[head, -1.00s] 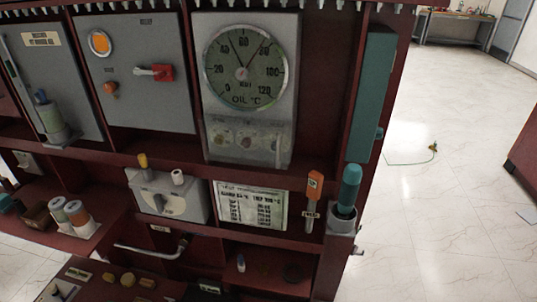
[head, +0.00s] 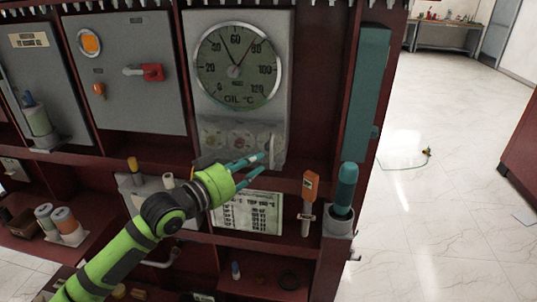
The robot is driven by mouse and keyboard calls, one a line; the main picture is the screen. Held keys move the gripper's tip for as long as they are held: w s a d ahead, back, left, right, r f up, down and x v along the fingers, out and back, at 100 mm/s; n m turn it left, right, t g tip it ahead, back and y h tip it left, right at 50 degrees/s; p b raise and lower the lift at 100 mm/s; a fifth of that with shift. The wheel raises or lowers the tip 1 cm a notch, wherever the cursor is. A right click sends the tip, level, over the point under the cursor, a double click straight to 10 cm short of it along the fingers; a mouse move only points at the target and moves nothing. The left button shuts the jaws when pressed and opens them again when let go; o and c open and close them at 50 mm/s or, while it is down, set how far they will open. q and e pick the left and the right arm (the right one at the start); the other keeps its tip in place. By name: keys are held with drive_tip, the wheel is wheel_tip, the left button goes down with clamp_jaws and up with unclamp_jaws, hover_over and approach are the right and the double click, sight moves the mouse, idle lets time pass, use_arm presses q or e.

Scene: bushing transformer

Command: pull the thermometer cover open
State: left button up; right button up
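The oil thermometer (head: 237,68) is a grey panel with a round dial marked in °C. Its cover (head: 238,137) is a see-through plate on the lower part, with round fittings visible behind it. A pale upright handle (head: 272,146) stands at the cover's right side. My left gripper (head: 263,163) has its teal fingers apart, pointing right, near the lower end of the handle. I cannot tell whether the fingertips touch the handle. No object shows between them. The cover looks closed. My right gripper is not in view.
Below are a printed label plate (head: 247,212), an orange-handled tool (head: 309,187) and a teal-handled tool (head: 346,185) in a grey holder. Left is a grey panel with a red switch (head: 152,72). A dark red shelf ledge runs under the thermometer. Floor at right is mostly clear.

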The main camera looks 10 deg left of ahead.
sight(272, 152)
use_arm(q)
drive_tip(key=p+x, duration=0.1)
drive_tip(key=x, duration=0.5)
clamp_jaws()
